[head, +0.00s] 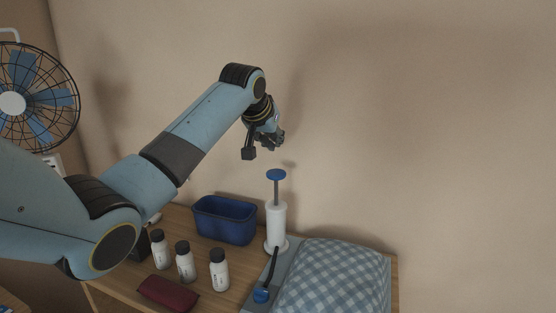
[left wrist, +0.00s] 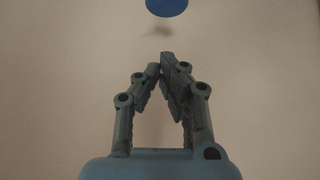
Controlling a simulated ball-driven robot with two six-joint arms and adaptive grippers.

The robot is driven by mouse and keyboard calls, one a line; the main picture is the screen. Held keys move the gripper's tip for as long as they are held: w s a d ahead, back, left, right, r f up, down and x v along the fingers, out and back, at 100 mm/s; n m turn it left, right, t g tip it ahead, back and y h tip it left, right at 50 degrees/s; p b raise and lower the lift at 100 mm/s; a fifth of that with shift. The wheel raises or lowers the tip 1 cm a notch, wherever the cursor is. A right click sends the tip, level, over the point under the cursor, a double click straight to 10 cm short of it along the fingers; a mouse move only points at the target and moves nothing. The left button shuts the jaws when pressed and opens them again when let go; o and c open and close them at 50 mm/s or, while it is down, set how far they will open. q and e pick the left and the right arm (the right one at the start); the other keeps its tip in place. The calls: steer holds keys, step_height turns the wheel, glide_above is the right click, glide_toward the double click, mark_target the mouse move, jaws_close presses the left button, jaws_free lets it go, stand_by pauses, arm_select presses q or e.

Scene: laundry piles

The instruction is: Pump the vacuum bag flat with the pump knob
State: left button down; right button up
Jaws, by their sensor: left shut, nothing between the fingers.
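The pump (head: 276,226) is a white upright cylinder with a thin grey rod and a blue round knob (head: 276,175) on top. The rod stands raised out of the cylinder. A dark hose (head: 272,266) runs from it to a blue valve (head: 261,295) on the vacuum bag (head: 335,280), which looks puffed up, with blue-white checked cloth inside. My left gripper (head: 279,144) is shut and empty, above the knob and apart from it. In the left wrist view its fingertips (left wrist: 164,60) meet, with the blue knob (left wrist: 167,6) beyond them at the top edge. My right gripper is not in view.
A blue bin (head: 225,220) stands left of the pump on the wooden table (head: 207,298). A fan (head: 38,98) stands at the far left. The wall is close behind.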

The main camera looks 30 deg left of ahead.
mark_target(278, 173)
arm_select(q)
steer(key=x, duration=0.3)
steer(key=shift+w+f, duration=0.25)
step_height(278, 173, down, 3)
steer(key=shift+w+r+p, duration=0.1)
steer(key=shift+r+p, duration=0.1)
steer(key=shift+p, duration=0.25)
steer(key=shift+f, duration=0.85)
step_height(278, 173, down, 8)
steer(key=b, duration=0.3)
steer(key=shift+f+b, duration=0.2)
steer(key=shift+b, duration=0.15)
